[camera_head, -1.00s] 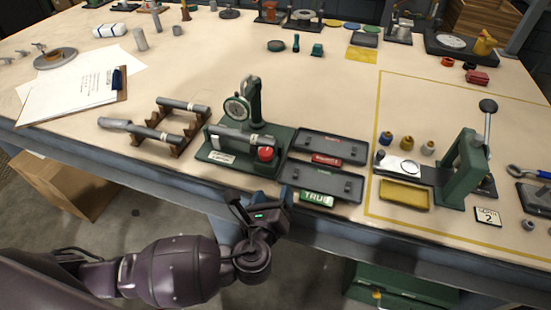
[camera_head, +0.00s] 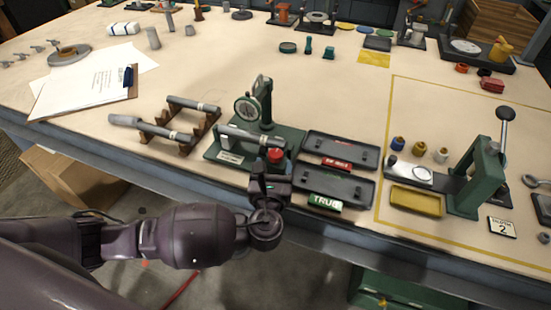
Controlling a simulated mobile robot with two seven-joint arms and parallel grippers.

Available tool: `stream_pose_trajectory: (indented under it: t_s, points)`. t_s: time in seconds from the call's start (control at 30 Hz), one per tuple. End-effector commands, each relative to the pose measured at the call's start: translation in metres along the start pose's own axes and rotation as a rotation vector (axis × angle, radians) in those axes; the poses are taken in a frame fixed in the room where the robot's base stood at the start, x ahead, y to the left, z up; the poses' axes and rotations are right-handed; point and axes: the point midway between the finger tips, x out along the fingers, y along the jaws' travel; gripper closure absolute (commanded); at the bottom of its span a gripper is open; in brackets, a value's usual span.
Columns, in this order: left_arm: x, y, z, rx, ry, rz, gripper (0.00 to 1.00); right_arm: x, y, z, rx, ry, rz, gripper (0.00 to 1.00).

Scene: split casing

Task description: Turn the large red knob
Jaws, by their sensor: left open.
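The large red knob (camera_head: 276,155) sits at the right front end of the green dial-gauge fixture (camera_head: 229,157), below its round dial (camera_head: 247,108). A grey shaft (camera_head: 247,137) lies across the fixture, level with the knob. My left gripper (camera_head: 270,167) is open at the table's front edge, right at the knob. Its dark fingers cover the knob's lower part. I cannot tell whether they touch it. My right gripper is not in view.
Two dark trays, one with a red label (camera_head: 336,164) and one with a green label (camera_head: 325,202), stand right of the knob. A wooden rack (camera_head: 186,148) with shafts stands to the left. A green lever press (camera_head: 478,170) is farther right.

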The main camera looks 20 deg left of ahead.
Motion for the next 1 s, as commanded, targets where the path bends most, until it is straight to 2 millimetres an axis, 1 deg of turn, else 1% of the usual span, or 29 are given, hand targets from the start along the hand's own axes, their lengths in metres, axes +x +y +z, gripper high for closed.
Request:
stream_pose_trajectory:
  t_s: [0.03,0.1,0.23,0.4,0.6,0.63,0.93,1.0]
  points:
    - [0.007,0.0,-0.001,0.001,-0.001,0.0,0.35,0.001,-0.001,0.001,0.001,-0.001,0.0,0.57]
    - [0.015,0.0,-0.001,0.002,0.0,0.0,0.35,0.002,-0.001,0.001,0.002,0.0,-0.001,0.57]
    - [0.025,-0.001,-0.001,-0.001,0.0,-0.001,0.35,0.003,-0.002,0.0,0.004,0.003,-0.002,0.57]
    - [0.03,0.0,0.0,-0.001,0.001,-0.001,0.35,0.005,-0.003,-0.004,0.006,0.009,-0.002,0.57]
    - [0.03,0.0,0.0,-0.001,0.001,-0.001,0.35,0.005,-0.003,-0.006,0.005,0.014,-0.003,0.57]
    - [0.03,0.0,0.0,-0.001,0.001,-0.001,0.37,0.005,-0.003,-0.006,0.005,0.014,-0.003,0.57]
    - [0.03,0.0,0.0,-0.001,0.001,0.0,0.83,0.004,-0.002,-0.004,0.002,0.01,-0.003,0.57]
    - [0.03,0.0,0.0,-0.001,0.001,-0.001,0.85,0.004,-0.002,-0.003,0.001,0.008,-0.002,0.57]
